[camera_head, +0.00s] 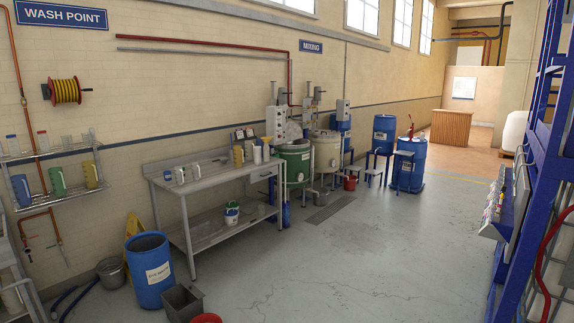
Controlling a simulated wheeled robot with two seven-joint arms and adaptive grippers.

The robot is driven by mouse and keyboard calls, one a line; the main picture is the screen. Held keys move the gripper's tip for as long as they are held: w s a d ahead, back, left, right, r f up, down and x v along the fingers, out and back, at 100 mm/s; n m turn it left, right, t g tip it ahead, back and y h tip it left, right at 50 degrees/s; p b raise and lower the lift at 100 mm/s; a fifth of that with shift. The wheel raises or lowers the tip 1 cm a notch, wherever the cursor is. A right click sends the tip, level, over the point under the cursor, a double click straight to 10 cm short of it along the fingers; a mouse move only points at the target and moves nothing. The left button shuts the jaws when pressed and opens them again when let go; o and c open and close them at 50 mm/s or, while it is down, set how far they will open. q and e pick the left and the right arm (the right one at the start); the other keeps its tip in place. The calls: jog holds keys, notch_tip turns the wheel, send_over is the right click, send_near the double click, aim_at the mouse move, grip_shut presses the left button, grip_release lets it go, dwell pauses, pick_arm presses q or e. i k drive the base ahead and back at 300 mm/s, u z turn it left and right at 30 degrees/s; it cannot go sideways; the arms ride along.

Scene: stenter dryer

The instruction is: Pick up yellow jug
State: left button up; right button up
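A yellow jug (91,175) stands upright on the lower wall shelf (50,198) at the left, to the right of a green jug (58,182) and a blue jug (21,190). Another yellow jug (238,157) stands on the steel workbench (205,184) near its back edge, right of the middle. Neither of my grippers shows in this view, so nothing can be seen in their grasp.
A blue barrel (150,285), a grey bin (183,302) and a metal bucket (111,272) stand on the floor in front of the shelf and bench. Blue machine framing (540,150) lines the right side. The middle floor (330,260) is clear.

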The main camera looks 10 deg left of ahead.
aim_at(238, 152)
jog(key=u, duration=0.2)
jog(key=i, duration=3.2)
jog(key=u, duration=0.5)
jog(key=i, duration=2.6)
jog(key=u, duration=0.15)
